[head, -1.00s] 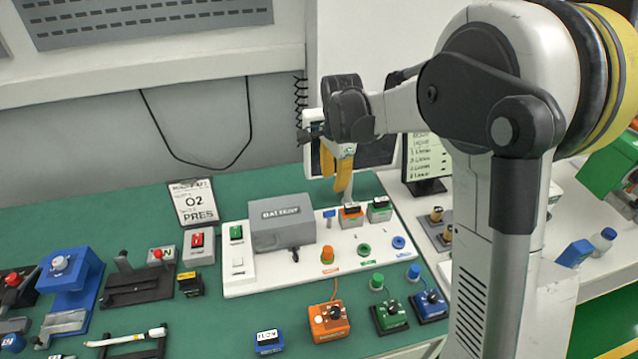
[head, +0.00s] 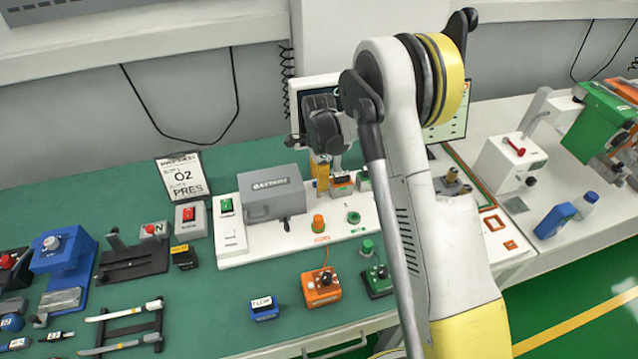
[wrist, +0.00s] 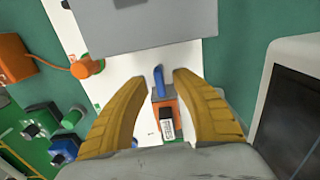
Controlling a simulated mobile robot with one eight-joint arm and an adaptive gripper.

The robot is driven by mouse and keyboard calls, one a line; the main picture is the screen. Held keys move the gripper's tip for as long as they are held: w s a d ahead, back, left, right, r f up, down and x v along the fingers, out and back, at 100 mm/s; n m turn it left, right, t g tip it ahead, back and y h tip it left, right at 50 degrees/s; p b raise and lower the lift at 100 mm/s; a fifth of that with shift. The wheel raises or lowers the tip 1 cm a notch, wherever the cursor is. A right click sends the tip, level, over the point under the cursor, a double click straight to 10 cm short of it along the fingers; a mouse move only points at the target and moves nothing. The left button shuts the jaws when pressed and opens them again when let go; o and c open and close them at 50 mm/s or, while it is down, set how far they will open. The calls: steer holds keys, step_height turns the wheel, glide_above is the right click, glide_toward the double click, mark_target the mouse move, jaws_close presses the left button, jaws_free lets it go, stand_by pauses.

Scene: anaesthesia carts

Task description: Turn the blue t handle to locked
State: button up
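The blue t handle (wrist: 158,82) stands on the white panel (wrist: 192,54) in the wrist view, seen nearly end-on as a narrow blue bar. The yellow fingers of my gripper (wrist: 157,76) are open on either side of it, with a gap left and right. In the head view my gripper (head: 322,177) points down over the panel's back edge and hides the handle. Any locked marking cannot be read.
A grey battery box (head: 272,194) stands on the panel close to the fingers. An orange block with a black-and-white label (wrist: 167,120) sits just behind the handle. Orange (head: 318,223) and green (head: 353,217) knobs are nearby. A monitor stands behind.

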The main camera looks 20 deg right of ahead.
steer(key=shift+f, duration=0.3)
jaws_close()
